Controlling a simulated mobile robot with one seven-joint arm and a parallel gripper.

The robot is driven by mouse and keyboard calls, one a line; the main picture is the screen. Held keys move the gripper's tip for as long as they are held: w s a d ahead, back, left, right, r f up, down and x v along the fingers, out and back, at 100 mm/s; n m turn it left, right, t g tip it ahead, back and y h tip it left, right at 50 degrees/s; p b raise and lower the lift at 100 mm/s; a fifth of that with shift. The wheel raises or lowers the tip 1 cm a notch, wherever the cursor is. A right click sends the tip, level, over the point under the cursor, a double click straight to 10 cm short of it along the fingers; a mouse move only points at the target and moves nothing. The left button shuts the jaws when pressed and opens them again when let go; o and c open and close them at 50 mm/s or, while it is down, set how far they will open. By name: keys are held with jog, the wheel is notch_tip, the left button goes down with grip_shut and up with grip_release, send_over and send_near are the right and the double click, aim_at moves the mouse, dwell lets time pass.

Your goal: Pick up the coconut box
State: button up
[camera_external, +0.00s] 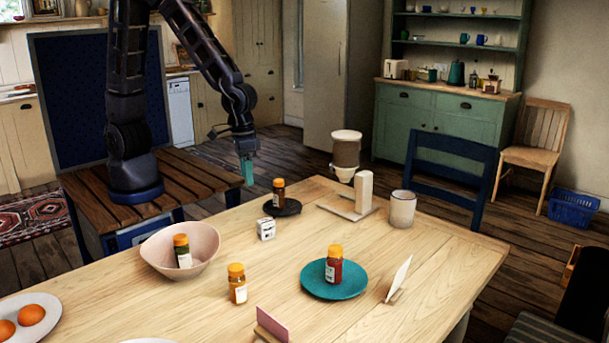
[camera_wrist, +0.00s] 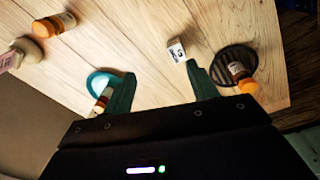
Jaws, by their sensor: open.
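The likely coconut box is a small white box (camera_external: 266,229) with dark print, standing on the wooden table between the pink bowl and the dark round trivet. The wrist view also shows it (camera_wrist: 177,51), just beyond and between my fingertips. My gripper (camera_external: 247,172) is open and empty, fingers pointing down, raised near the table's far left edge. It is apart from the box, behind it in the external view. Its two teal fingers show in the wrist view (camera_wrist: 158,78). The box's label is too small to read.
A dark trivet (camera_external: 291,208) bears a jar (camera_external: 279,190) close to the box. A pink bowl (camera_external: 205,240) holds another jar. An orange-capped jar (camera_external: 237,287) stands in front. A teal plate (camera_external: 320,289) bears a jar. Bare tabletop surrounds the box.

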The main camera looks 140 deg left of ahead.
aim_at(266, 220)
jog(key=a+f+n, duration=0.1)
jog(key=a+f, duration=0.1)
jog(key=f, duration=0.1)
jog(key=a+f+n, duration=0.1)
jog(key=f, duration=0.2)
jog(key=a+f+n+g, duration=0.1)
jog(key=a+f, duration=0.1)
jog(key=f, duration=0.1)
jog(key=shift+w+a+f, duration=0.1)
jog(key=shift+w+a, duration=0.1)
jog(key=shift+a, duration=0.15)
notch_tip(266, 220, down, 5)
jog(key=shift+f, duration=0.1)
jog(key=shift+w+d+f, duration=0.1)
jog(key=shift+w+f, duration=0.05)
jog(key=shift+f, duration=2.65)
jog(key=shift+c, duration=0.5)
jog(key=c, duration=1)
